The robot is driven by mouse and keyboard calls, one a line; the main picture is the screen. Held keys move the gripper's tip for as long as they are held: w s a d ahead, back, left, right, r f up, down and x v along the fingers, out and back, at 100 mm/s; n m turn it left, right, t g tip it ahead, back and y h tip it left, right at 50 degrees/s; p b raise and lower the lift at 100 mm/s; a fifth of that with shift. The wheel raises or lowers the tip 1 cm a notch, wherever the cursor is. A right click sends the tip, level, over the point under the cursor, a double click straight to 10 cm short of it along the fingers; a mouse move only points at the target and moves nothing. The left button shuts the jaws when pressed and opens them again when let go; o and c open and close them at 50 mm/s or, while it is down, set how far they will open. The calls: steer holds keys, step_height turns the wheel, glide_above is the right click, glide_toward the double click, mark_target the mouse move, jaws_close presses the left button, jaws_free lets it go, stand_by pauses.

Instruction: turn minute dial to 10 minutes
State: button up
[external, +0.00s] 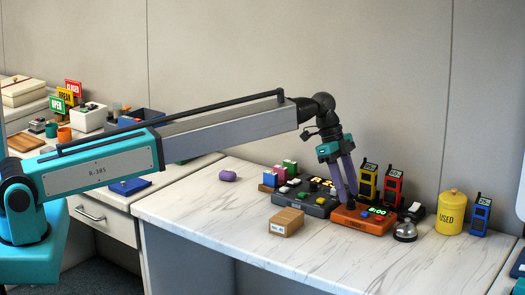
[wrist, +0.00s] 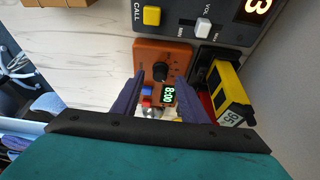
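The orange timer box (external: 362,220) stands on the white marbled table. Its green display reads 8:00 in the external view (external: 377,211) and also in the wrist view (wrist: 168,95). A round black dial (wrist: 160,72) sits on the orange box's top, beside the display and small red and blue buttons. My gripper (external: 347,199) points down over the left part of the box. In the wrist view my gripper (wrist: 161,77) has its purple fingers apart, one on each side of the dial, with gaps showing. I cannot tell how far above the box the fingertips are.
A dark grey console (external: 305,201) with a CALL button and VOL slider is close beside the box. A silver bell (external: 405,232), a red radio (external: 393,186) and a yellow radio (external: 367,181) stand nearby. A cardboard box (external: 287,222) is in front; the table's front is clear.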

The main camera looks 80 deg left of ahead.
steer(key=b+v, duration=0.1)
steer(key=v, duration=1)
steer(key=shift+r, duration=0.3)
steer(key=shift+s+a, duration=0.15)
steer(key=d+n+y+p, duration=0.5)
steer(key=d+n, duration=0.3)
steer(key=n, duration=1)
steer(key=shift+d+y+p, duration=0.35)
steer(key=shift+y+p, duration=0.05)
steer(key=shift+y, duration=0.2)
